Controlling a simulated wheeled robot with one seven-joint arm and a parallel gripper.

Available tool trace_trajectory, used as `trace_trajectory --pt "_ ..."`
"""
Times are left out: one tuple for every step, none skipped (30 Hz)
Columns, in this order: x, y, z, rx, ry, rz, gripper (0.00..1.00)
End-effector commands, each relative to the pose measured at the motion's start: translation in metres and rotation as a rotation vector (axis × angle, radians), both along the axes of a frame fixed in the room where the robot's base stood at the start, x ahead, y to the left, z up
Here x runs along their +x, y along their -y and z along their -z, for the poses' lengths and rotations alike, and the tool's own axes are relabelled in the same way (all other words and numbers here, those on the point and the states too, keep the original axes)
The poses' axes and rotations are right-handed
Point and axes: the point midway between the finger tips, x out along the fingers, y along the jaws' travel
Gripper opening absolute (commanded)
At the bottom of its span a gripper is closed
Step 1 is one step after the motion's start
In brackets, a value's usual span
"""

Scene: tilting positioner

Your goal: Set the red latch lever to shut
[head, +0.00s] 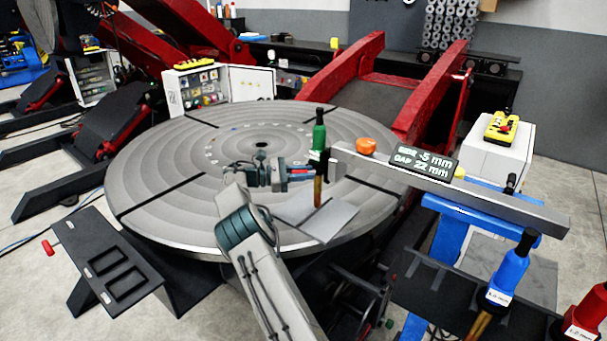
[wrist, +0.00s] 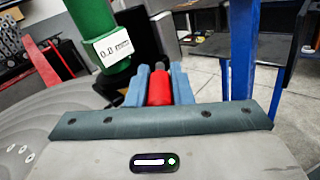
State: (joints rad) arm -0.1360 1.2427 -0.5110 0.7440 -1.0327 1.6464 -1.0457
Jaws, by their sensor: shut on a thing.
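My gripper (head: 301,173) is above the round turntable (head: 150,190), its blue fingers pointing right. It is shut on a red piece (wrist: 158,88), which shows between the fingers in the wrist view; this looks like the red latch lever. A dark end shows just beyond the red. The lever's base and pivot are hidden, so I cannot tell its setting. A green-handled tool (head: 319,135) stands upright beside the fingertips; its label reads 0.0 mm in the wrist view (wrist: 108,47).
A grey plate (head: 335,215) lies below the fingers. A grey bar (head: 500,196) with a gap sign (head: 424,161) extends right. An orange knob (head: 366,146) is behind. Blue-handled (head: 508,270) and red-handled (head: 588,312) tools stand lower right. Open turntable surface lies left.

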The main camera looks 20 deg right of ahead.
Motion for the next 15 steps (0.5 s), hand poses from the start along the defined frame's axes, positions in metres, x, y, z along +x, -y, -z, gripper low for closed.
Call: trace_trajectory --pt "-0.0001 0.0002 -0.0008 -0.002 -0.001 0.003 0.00" --pt "-0.0001 0.0002 -0.0008 -0.002 -0.001 0.003 0.00" --pt "-0.0001 0.0002 -0.0009 -0.002 -0.001 0.004 0.00" --pt "-0.0001 0.0002 -0.0009 -0.003 -0.001 0.004 0.00" --pt "-0.0001 0.0002 -0.0009 -0.003 -0.001 0.004 0.00" --pt "-0.0001 0.0002 -0.0009 -0.003 -0.001 0.004 0.00" --pt "-0.0001 0.0002 -0.0009 -0.003 0.000 0.004 0.00" --pt "-0.0002 0.0002 -0.0010 -0.003 0.000 0.004 0.00" --pt "-0.0002 0.0002 -0.0010 -0.003 0.000 0.004 0.00" --pt "-0.0002 0.0002 -0.0010 -0.003 0.000 0.004 0.00" --pt "-0.0001 0.0002 -0.0010 -0.003 0.000 0.004 0.00" --pt "-0.0002 0.0002 -0.0011 -0.003 0.000 0.004 0.23" --pt "-0.0001 0.0002 -0.0011 -0.004 0.000 0.003 0.31" --pt "-0.0001 0.0002 -0.0011 -0.004 0.000 0.003 0.39" --pt "0.0000 0.0001 -0.0010 -0.004 0.000 0.003 0.41"
